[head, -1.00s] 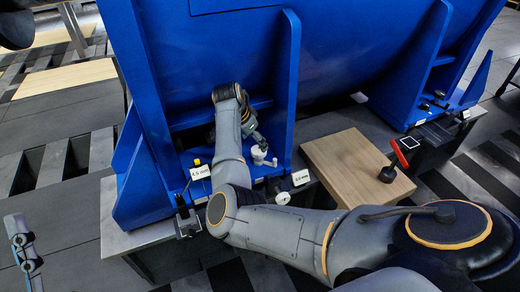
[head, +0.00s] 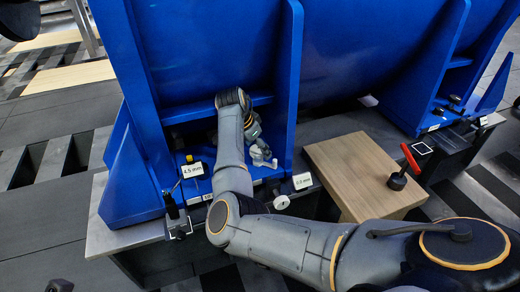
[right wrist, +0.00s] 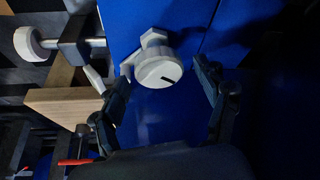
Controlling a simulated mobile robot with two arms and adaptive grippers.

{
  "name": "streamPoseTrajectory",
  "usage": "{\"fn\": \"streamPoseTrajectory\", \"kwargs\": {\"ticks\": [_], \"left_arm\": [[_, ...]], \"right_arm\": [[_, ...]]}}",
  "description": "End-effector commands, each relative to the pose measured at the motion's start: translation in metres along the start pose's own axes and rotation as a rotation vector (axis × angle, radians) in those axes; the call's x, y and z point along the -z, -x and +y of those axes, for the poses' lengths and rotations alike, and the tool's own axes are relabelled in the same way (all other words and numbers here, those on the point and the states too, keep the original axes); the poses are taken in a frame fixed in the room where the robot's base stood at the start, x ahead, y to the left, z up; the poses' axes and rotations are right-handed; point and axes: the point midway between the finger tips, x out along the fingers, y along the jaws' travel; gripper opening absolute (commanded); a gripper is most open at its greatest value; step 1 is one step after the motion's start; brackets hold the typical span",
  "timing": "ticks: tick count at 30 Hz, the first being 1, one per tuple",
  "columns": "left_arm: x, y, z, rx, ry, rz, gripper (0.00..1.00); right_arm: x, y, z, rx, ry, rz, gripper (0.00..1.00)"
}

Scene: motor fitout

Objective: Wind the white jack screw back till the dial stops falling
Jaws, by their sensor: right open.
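A white knob with a black mark (right wrist: 158,70) shows between the fingertips of my right gripper (right wrist: 162,76) in the right wrist view. The fingers are spread, with visible room at the right finger; contact cannot be told. In the head view this gripper (head: 255,135) is at the white knob (head: 263,156) on the blue machine's foot. A second white knob (head: 281,202) sticks out at the front edge; it shows on a metal shaft (right wrist: 35,43) in the wrist view. Two small readouts seem to show 4.5 mm (head: 193,170) and 0.0 mm (head: 302,181). My left gripper (head: 60,286) barely shows at the bottom edge.
The blue machine (head: 200,60) has upright ribs on both sides of my right gripper. A wooden block (head: 350,170) stands to the right, with a red-handled tool (head: 410,158) on it. A dark clamp-like fitting (head: 177,218) sits at the plate's left front edge.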

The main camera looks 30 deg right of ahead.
Motion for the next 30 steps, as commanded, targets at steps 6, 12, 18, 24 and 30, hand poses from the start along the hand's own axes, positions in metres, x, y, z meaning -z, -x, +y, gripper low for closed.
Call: {"fn": "streamPoseTrajectory", "kwargs": {"ticks": [6, 12, 18, 24, 30], "left_arm": [[0.0, -0.0004, -0.0001, 0.0, 0.0, 0.0, 0.37], [-0.0001, -0.0003, -0.0001, 0.0, 0.0, 0.0, 0.37], [-0.0002, -0.0003, 0.0, 0.0, 0.0, -0.001, 0.37], [0.0009, -0.0018, 0.0001, 0.001, 0.0, -0.003, 0.37], [0.0034, -0.0061, 0.0003, 0.006, 0.002, -0.013, 0.37]], "right_arm": [[0.0, 0.0003, 0.0, 0.0, 0.0, 0.0, 0.75], [0.0001, 0.0001, 0.0001, -0.001, 0.0, 0.0, 0.42], [0.0001, -0.0001, 0.0003, -0.001, -0.001, 0.0, 0.2], [0.0005, 0.0004, 0.0006, 0.001, 0.006, 0.0, 0.2], [0.0012, 0.0018, 0.0013, 0.009, 0.031, 0.0, 0.2]]}}
